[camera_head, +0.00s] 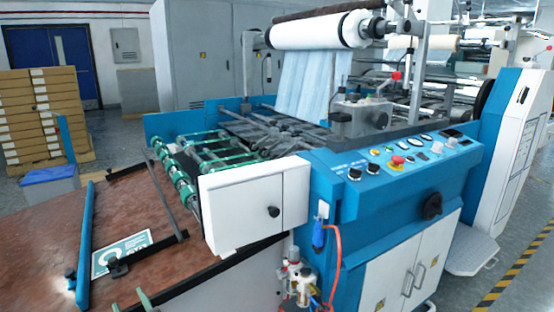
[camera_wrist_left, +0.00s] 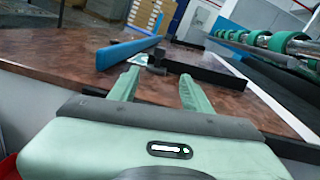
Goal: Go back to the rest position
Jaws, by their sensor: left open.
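My left gripper (camera_head: 130,304) shows only as green fingertips at the bottom edge of the head view, over the near part of the brown feed table (camera_head: 180,262). In the left wrist view, the left gripper (camera_wrist_left: 160,92) has its two green fingers apart with nothing between them. Beyond the fingertips lie the blue bar (camera_wrist_left: 125,52) and a black clamp piece on the table. Most of my left arm is out of view in the head view. My right gripper is in neither view.
The blue laminating machine (camera_head: 330,205) stands close on the right, with green rollers (camera_head: 185,185) beside the table. A printed teal-and-white sheet (camera_head: 128,250) lies on the table under black bars. Stacked boxes (camera_head: 30,125) stand at the back left.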

